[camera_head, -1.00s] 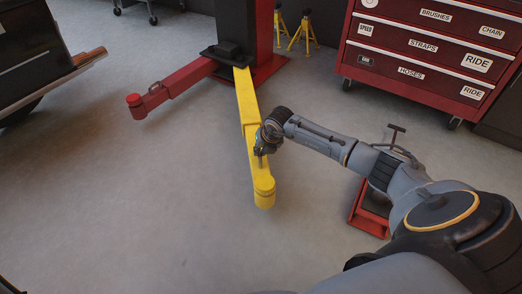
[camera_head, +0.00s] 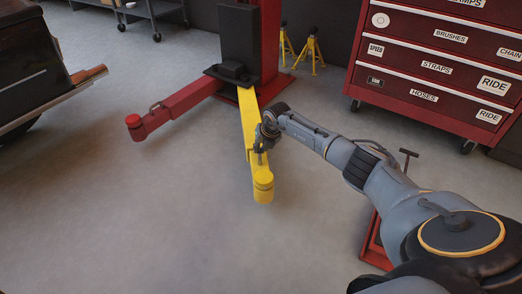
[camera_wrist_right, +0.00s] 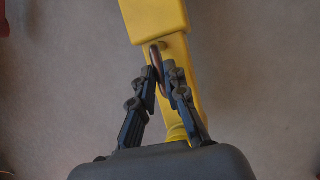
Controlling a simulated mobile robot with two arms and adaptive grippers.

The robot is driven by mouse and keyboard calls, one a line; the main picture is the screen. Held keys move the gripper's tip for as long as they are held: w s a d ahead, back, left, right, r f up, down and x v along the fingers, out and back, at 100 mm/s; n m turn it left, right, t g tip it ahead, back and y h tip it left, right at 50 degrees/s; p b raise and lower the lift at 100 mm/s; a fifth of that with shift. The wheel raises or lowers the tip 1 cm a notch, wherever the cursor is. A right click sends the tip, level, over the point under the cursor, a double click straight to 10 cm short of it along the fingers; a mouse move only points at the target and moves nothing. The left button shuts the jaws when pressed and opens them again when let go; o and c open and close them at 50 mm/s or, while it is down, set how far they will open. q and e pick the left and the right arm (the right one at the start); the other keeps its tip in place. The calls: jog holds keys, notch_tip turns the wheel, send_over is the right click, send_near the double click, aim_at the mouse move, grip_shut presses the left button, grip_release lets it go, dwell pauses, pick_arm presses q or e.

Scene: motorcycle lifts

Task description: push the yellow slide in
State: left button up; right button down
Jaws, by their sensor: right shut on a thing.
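The yellow lift arm has a wider outer sleeve (camera_head: 247,110) coming from the red post, with the narrower yellow slide (camera_head: 262,178) sticking out of its near end. The slide ends in a round pad. In the right wrist view the sleeve (camera_wrist_right: 155,18) is at the top and the slide (camera_wrist_right: 184,75) runs down from it. My right gripper (camera_head: 262,147) is at the slide near the sleeve's end. In the wrist view its fingers (camera_wrist_right: 161,75) are shut on a small metal handle (camera_wrist_right: 155,57) on the slide. My left gripper is not in view.
A red lift arm (camera_head: 180,102) reaches left from the post (camera_head: 270,40). A red tool cabinet (camera_head: 430,75) stands at the right, yellow stands (camera_head: 311,50) behind. A dark vehicle part (camera_head: 35,65) is at far left. The floor left of the slide is clear.

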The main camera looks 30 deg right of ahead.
jog(key=shift+w+d+r, duration=0.2)
jog(key=shift+w+d, duration=0.05)
jog(key=c, duration=1.4)
grip_release()
jog(key=shift+f, duration=0.1)
jog(key=shift+o, duration=0.2)
jog(key=shift+a, duration=0.1)
jog(key=v, duration=1.2)
jog(key=shift+a+f, duration=0.1)
